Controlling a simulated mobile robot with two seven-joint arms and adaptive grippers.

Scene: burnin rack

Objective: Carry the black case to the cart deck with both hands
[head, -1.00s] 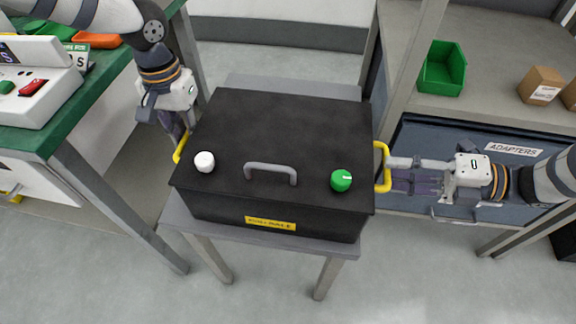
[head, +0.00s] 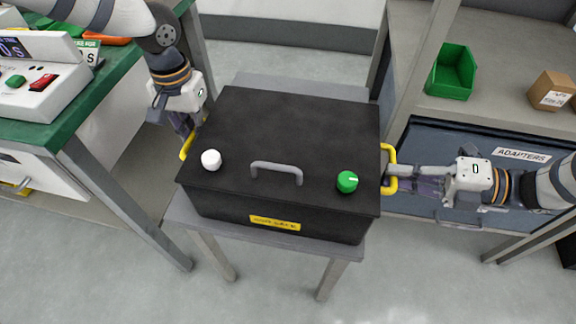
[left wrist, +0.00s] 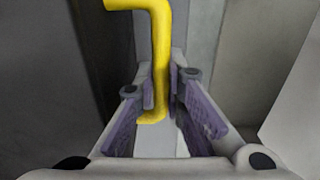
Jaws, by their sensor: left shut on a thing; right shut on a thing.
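The black case (head: 290,130) has a grey top handle, a white knob, a green knob and a yellow front label. It is at the middle of the head view, over a small grey table; I cannot tell whether it touches the top. My left gripper (head: 190,130) is shut on the yellow left handle (head: 186,147), which also shows between the fingers in the left wrist view (left wrist: 160,60). My right gripper (head: 392,178) is shut on the yellow right handle (head: 391,150). I cannot make out the cart deck with certainty.
The grey table (head: 190,214) stands under the case. A green-topped bench (head: 60,130) with a white device (head: 40,85) is at the left. A shelf unit (head: 490,110) with a green bin (head: 452,72), a cardboard box (head: 551,90) and an "ADAPTERS" drawer is at the right. Floor is clear in front.

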